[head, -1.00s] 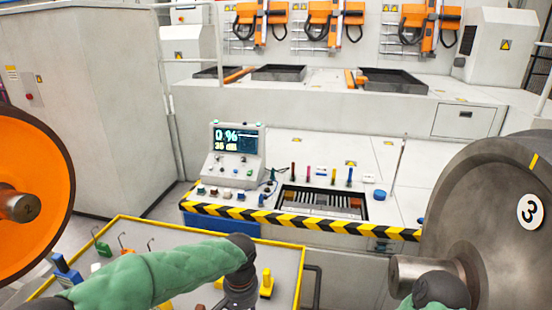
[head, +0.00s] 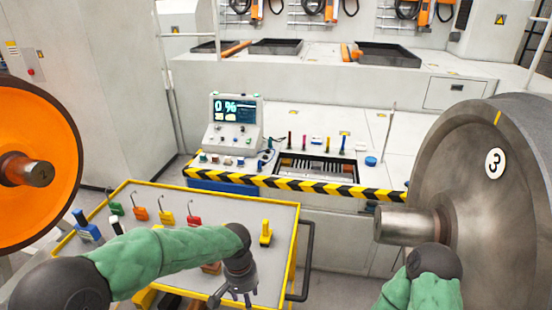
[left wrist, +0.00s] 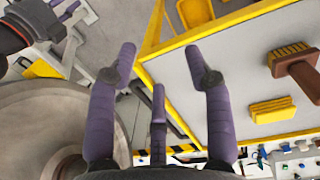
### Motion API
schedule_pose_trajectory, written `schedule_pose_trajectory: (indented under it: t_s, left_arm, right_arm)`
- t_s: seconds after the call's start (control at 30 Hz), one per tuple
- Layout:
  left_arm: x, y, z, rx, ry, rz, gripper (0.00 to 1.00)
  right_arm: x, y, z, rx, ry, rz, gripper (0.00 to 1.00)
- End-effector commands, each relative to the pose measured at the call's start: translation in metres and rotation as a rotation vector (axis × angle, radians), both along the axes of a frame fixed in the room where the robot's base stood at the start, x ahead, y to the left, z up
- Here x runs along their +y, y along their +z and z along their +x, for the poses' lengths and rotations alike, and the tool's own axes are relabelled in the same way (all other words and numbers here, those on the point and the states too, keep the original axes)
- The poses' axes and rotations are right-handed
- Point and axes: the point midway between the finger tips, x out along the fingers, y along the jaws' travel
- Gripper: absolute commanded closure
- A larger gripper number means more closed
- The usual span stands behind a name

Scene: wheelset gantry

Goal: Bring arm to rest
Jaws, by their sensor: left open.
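My left gripper (head: 238,296) hangs at the bottom of the head view, over the near right edge of the yellow-rimmed cart. In the left wrist view its purple fingers (left wrist: 160,75) stand wide apart with nothing between them. My left arm (head: 170,260), in a green sleeve, reaches across the cart. My right arm (head: 425,280) shows at the lower right, in front of the grey wheel. Its gripper is out of the head view. Part of a purple-fingered gripper (left wrist: 55,28), apparently my right one, shows at the left wrist view's upper left; its opening is unclear.
The cart (head: 285,212) holds several coloured tools and a yellow block (head: 265,233). A brush (left wrist: 297,68) shows in the wrist view. A large grey wheel (head: 470,200) with its axle stub (head: 400,224) stands right; an orange wheel (head: 55,150) stands left. A striped console edge (head: 300,184) lies ahead.

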Motion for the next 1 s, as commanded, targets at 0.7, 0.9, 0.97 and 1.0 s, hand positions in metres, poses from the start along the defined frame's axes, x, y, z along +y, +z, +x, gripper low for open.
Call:
schedule_pose_trajectory:
  t_s: [0.7,0.9,0.97,1.0]
  left_arm:
    - [0.0,-0.224,-0.099,0.057,0.244,-0.285,0.49]
    - [0.01,-0.261,-0.144,0.037,0.355,-0.295,0.49]
    - [0.012,-0.267,-0.153,0.03,0.375,-0.292,0.49]
    - [0.014,-0.269,-0.157,0.026,0.386,-0.29,0.49]
  right_arm:
    - [0.0,0.0,-0.001,0.002,0.001,0.0,0.6]
    - [0.0,0.0,-0.001,0.002,0.001,0.0,0.6]
    - [0.0,0.0,-0.001,0.002,0.001,0.0,0.6]
    - [0.0,0.0,-0.001,0.002,0.001,0.0,0.6]
